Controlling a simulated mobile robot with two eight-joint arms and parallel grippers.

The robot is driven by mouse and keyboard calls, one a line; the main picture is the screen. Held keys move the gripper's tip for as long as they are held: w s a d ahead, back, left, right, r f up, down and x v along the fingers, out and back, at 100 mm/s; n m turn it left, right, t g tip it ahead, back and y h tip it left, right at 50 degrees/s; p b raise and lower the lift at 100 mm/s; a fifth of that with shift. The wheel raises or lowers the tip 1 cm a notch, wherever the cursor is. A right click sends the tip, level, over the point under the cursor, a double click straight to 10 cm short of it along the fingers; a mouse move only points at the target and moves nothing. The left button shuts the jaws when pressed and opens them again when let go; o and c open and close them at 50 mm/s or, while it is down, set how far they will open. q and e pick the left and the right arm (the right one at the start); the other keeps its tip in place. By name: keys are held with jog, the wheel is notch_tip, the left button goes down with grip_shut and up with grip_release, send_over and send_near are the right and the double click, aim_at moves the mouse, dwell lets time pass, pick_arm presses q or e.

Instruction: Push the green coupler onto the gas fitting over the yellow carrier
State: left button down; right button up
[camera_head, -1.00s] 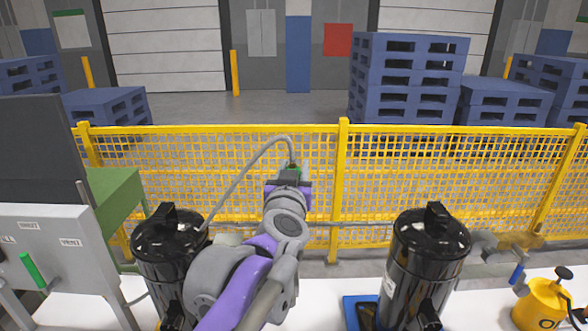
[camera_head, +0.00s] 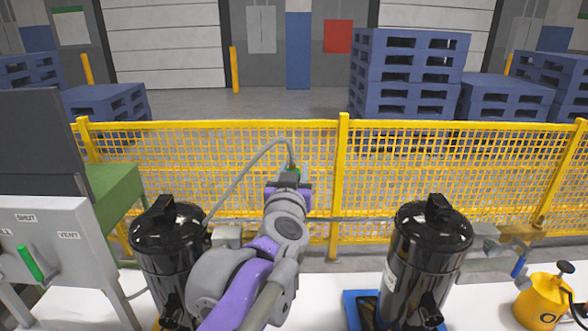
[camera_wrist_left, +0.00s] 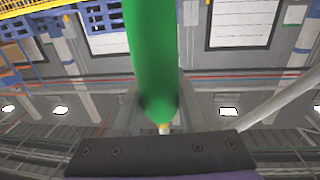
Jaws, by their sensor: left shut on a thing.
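My left gripper (camera_head: 289,180) is shut on the green coupler (camera_head: 294,171), held up in front of the yellow fence. A grey hose (camera_head: 245,172) arcs from the coupler down to the left, behind the left black compressor. In the left wrist view the green coupler (camera_wrist_left: 150,55) stands large between the fingers. A little of the yellow carrier (camera_head: 157,325) shows under the left black compressor (camera_head: 168,240); my arm covers part of this area. I cannot make out the gas fitting. The coupler is well apart from the compressor. My right gripper is not in view.
A second black compressor (camera_head: 430,255) stands on a blue carrier (camera_head: 352,305) at the right. A grey panel (camera_head: 50,240) with a green handle is at the left. A yellow canister (camera_head: 543,300) stands far right. A yellow mesh fence (camera_head: 400,170) runs behind the white surface.

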pick_arm(q)
jog(key=shift+f+b, duration=0.4)
jog(key=shift+f, duration=0.4)
jog(key=shift+c, duration=1.9)
grip_release()
jog(key=shift+r, duration=0.1)
jog(key=s+a, duration=0.1)
jog(key=s, duration=0.9)
jog(key=shift+s+b, duration=0.4)
jog(key=shift+a, duration=0.1)
